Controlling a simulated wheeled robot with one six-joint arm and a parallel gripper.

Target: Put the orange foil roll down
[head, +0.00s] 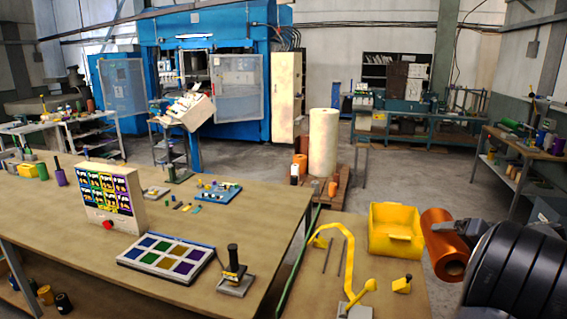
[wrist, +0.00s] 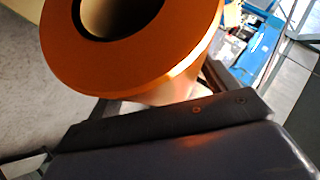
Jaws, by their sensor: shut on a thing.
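The orange foil roll (head: 447,245) is at the right of the head view, beside the right edge of the small table (head: 385,295). It is tilted, with its open end facing me. In the wrist view the roll (wrist: 165,62) fills the upper middle, and its dark-lined hollow core shows. My gripper (wrist: 165,115) is shut on the roll.
A yellow bin (head: 395,240) stands just left of the roll. A long workbench (head: 200,225) with a panel and colour tray is at left. Grey floor lies behind.

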